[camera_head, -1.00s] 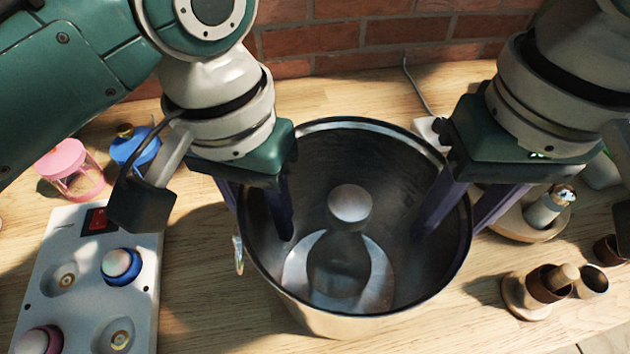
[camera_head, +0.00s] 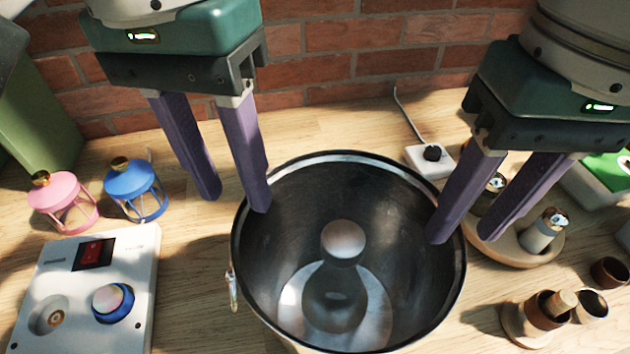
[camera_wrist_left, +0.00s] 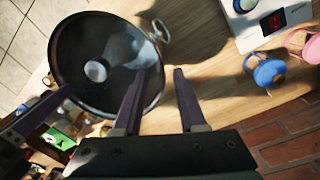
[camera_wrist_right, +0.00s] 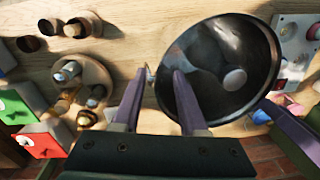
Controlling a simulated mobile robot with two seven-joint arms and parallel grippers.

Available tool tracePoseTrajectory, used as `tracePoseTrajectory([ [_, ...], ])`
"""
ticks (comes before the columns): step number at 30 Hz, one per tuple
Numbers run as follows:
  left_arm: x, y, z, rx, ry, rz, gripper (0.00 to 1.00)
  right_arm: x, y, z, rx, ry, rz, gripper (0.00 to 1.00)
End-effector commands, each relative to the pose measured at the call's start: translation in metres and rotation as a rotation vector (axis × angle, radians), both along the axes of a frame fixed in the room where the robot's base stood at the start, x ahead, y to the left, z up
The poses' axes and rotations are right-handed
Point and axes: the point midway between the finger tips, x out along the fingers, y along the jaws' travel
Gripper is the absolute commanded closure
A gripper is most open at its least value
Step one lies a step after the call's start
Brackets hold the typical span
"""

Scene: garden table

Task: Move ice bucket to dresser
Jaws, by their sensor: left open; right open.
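The ice bucket (camera_head: 400,235), a wide dark metal tub with a glossy inside and a small handle at its left, stands upright on the wooden table. My left gripper (camera_head: 232,202) is open at the bucket's upper left rim, one finger over the rim and one outside. In the left wrist view its fingers (camera_wrist_left: 158,75) point at the rim. My right gripper (camera_head: 465,238) is open at the right rim, one finger over the inside and one outside; its fingers also show in the right wrist view (camera_wrist_right: 160,70). Neither grips the bucket. No dresser is identifiable.
A white switch box (camera_head: 130,260) and pink (camera_head: 62,205) and blue (camera_head: 137,192) lanterns are left of the bucket. A white socket (camera_head: 425,160) with a cable is behind it. A round wooden tray (camera_head: 545,258) and small brown cups (camera_head: 548,310) are on the right. A brick wall is behind.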

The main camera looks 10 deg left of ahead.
Motion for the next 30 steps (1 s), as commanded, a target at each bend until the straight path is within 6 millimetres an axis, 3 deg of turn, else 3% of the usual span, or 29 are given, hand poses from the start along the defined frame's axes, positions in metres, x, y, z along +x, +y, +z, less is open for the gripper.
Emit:
tracePoseTrajectory([
  [6,0.0,0.0,0.0,0.0,0.0,0.0,0.59,0.001,-0.003,0.045,0.001,-0.004,0.001,0.58],
  [11,0.0,0.0,0.0,0.0,0.0,0.0,0.59,0.001,-0.004,0.061,0.0,-0.001,0.0,0.58],
  [30,0.0,0.0,0.0,0.0,0.0,0.0,0.59,0.001,-0.004,0.064,0.0,0.001,0.0,0.58],
])
